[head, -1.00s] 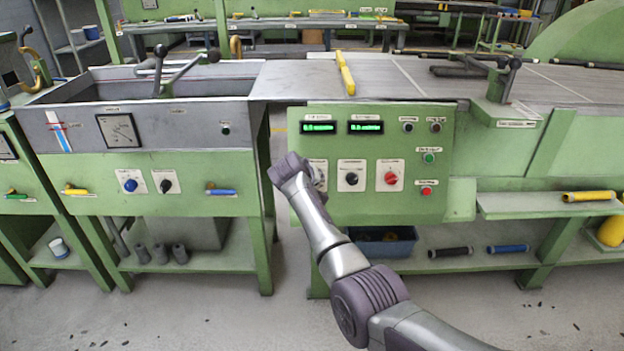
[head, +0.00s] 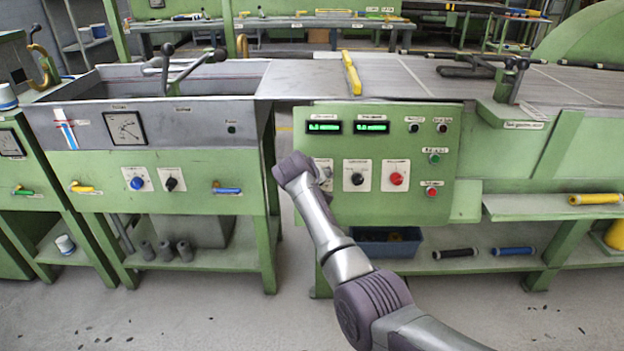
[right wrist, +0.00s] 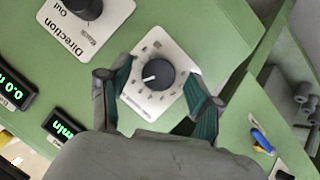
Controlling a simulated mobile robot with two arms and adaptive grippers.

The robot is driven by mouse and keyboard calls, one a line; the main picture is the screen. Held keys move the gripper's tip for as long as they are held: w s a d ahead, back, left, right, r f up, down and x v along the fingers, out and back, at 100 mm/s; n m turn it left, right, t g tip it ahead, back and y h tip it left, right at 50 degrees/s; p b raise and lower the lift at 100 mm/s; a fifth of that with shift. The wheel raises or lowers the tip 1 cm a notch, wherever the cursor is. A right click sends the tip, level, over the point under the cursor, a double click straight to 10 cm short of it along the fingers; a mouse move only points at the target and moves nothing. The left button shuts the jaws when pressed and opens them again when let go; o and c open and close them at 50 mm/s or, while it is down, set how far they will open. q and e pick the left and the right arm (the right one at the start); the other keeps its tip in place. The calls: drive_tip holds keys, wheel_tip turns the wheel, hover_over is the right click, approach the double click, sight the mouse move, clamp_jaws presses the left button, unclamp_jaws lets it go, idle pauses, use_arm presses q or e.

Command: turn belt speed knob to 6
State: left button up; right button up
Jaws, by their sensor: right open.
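The black knob (right wrist: 157,75) sits on a white dial plate (right wrist: 139,93) with a printed scale. Its white pointer line points left in the right wrist view. My right gripper (right wrist: 159,86) is open, with a finger on either side of the knob; I cannot tell whether they touch it. In the head view this dial plate (head: 326,166) is at the left of the green control panel (head: 348,207), mostly hidden behind my right wrist. My left gripper is not in view.
A black direction knob (head: 357,179) and a red knob (head: 396,179) are to the right. Two green displays (head: 324,127) (head: 371,127) are above. A yellow-handled bar (head: 351,74) lies on the machine top. A blue bin (head: 388,246) is below.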

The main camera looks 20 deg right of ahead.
drive_tip(key=v, duration=1.1)
drive_tip(key=shift+s+a, duration=0.1)
